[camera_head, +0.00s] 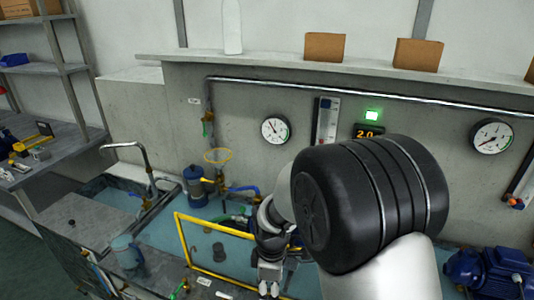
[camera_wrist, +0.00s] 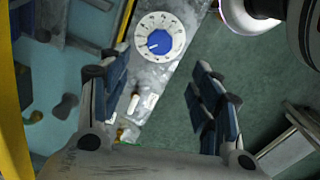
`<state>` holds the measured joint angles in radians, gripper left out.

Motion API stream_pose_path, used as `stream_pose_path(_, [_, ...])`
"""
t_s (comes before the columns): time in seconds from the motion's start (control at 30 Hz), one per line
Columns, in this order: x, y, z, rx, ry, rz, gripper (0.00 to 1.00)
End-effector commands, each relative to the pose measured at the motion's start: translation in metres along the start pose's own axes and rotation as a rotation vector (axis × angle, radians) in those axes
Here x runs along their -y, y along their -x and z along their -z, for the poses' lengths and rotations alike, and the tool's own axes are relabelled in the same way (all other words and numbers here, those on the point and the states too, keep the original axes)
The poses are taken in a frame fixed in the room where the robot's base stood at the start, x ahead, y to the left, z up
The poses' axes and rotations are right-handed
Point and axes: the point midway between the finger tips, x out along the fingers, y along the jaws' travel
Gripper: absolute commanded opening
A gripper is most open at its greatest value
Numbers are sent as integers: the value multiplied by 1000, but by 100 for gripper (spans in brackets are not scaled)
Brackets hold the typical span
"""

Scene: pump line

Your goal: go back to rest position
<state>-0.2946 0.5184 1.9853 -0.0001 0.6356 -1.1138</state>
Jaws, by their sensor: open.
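My gripper (camera_head: 269,288) hangs low at the bottom middle of the head view, in front of the yellow frame (camera_head: 203,268). Part of it is hidden behind my own arm's large black joint. In the wrist view my gripper (camera_wrist: 160,92) has its two dark blue-padded fingers wide apart with nothing between the pads. Beyond the fingertips is a white dial with a blue knob (camera_wrist: 159,38), on a narrow grey ledge. The dial is apart from the fingers.
A blue motor (camera_head: 490,272) is at the lower right. Gauges (camera_head: 275,129) hang on the back wall. Green floor (camera_wrist: 258,75) is open right of the ledge.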

Motion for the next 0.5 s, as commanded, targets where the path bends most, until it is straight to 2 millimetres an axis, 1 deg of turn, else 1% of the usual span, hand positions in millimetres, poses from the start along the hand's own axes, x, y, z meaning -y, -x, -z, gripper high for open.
stream_pose_path(0.07, [0,14,-5,-7,-38,-14,58])
stream_pose_path(0.17, [4,44,-17,-23,-137,-43,58])
stream_pose_path(0.2, [7,60,-24,-32,-191,-58,58])
stream_pose_path(0.27, [14,85,-36,-49,-288,-83,58])
stream_pose_path(0.3, [21,101,-45,-60,-355,-98,58])
stream_pose_path(0.4, [40,137,-67,-93,-523,-135,58])
stream_pose_path(0.5, [63,166,-88,-129,-690,-170,58])
